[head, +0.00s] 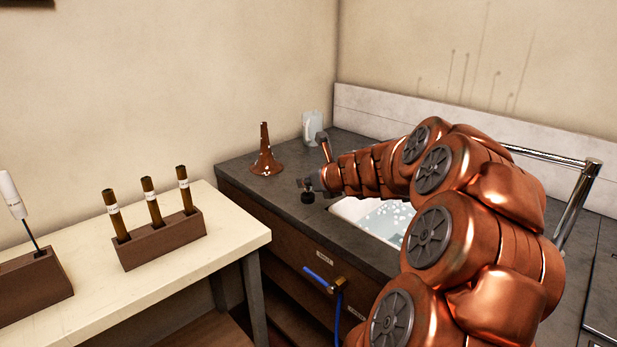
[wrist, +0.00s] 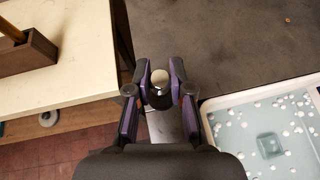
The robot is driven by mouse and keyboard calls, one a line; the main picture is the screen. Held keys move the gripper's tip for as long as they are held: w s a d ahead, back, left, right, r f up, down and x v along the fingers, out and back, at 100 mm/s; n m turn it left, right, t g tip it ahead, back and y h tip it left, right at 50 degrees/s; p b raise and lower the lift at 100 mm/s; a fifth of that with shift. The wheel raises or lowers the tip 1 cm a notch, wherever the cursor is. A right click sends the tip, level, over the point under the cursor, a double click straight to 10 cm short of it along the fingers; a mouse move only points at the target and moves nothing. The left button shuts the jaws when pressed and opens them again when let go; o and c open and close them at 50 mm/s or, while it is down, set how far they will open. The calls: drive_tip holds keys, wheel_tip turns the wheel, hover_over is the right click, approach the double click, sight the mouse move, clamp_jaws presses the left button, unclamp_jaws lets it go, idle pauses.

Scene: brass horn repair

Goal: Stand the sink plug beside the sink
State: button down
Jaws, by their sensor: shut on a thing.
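My gripper (head: 308,185) is shut on the sink plug (head: 308,196), a small dark stub below the fingers in the head view. In the wrist view my gripper (wrist: 160,82) has its fingertips on both sides of the plug (wrist: 160,77), whose rounded silvery top shows between them. The sink (head: 345,208) lies to the right, filled with water and white suds. Its white rim also shows in the wrist view (wrist: 209,112). The plug is left of the sink, at the dark counter (wrist: 225,40) near its front edge. I cannot tell whether it touches the counter.
A brown horn bell (head: 265,160) and a clear jug (head: 312,128) stand at the counter's back left. A pale bench (head: 225,230) with a wooden rack (head: 160,240) of brown tubes is at left. A blue hose (head: 318,279) is below the counter's front. A chrome rail (head: 575,205) rises at right.

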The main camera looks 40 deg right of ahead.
drive_tip(key=w+d, duration=0.4)
drive_tip(key=w, duration=0.1)
drive_tip(key=w+d+f, duration=0.1)
drive_tip(key=w+d, duration=0.1)
drive_tip(key=d, duration=0.1)
drive_tip(key=shift+w, duration=0.2)
drive_tip(key=shift+f, duration=1.65)
drive_tip(key=shift+f, duration=0.2)
drive_tip(key=c, duration=1)
unclamp_jaws()
drive_tip(key=shift+c, duration=0.2)
drive_tip(key=shift+r, duration=0.1)
